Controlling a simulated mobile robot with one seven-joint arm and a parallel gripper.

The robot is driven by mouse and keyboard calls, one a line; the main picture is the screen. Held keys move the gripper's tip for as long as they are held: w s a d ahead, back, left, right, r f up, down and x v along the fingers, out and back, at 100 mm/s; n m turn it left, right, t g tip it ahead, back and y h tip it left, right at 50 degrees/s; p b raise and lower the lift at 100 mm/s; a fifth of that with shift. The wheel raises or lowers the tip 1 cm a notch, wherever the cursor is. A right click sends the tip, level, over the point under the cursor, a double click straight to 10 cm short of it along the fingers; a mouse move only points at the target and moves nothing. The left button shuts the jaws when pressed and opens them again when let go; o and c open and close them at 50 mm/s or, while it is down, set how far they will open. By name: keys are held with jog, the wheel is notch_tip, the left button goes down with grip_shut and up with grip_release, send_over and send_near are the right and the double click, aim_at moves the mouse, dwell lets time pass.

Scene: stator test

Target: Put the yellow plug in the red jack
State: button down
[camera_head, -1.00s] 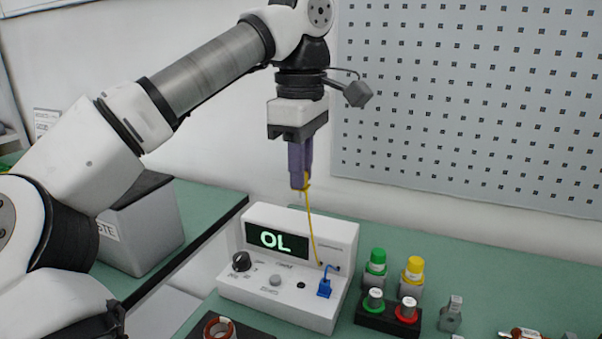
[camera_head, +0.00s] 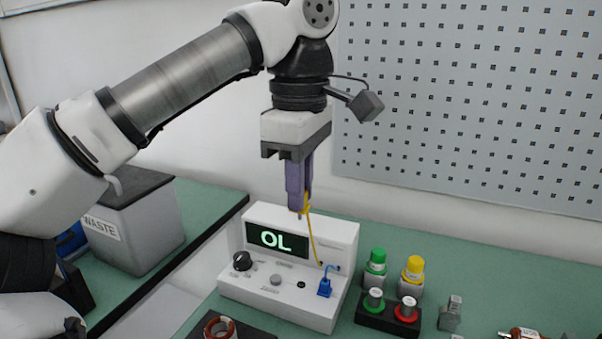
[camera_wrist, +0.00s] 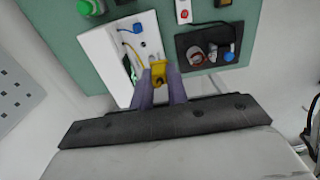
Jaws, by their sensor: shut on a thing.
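My gripper (camera_head: 298,203) has purple fingers pointing down and is shut on the yellow plug (camera_head: 306,208). The plug also shows between the fingertips in the wrist view (camera_wrist: 158,69). A metal tip shows below it, in front of the meter's top in the head view. Its yellow lead hangs to the white meter (camera_head: 340,239), which reads OL. A blue plug (camera_head: 324,287) sits in the meter's front panel. No red jack is clear on the panel; a red-collared post (camera_head: 406,312) stands on a black block to the right. The plug is apart from both.
Green (camera_head: 376,261) and yellow (camera_head: 412,270) capped containers stand right of the meter. A green-collared post (camera_head: 374,301) is beside the red one. A copper coil (camera_head: 220,328) lies on a dark mat in front. A grey waste bin (camera_head: 145,225) stands left.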

jog(key=s, duration=0.7)
jog(key=shift+s+a, duration=0.15)
jog(key=shift+s, duration=0.2)
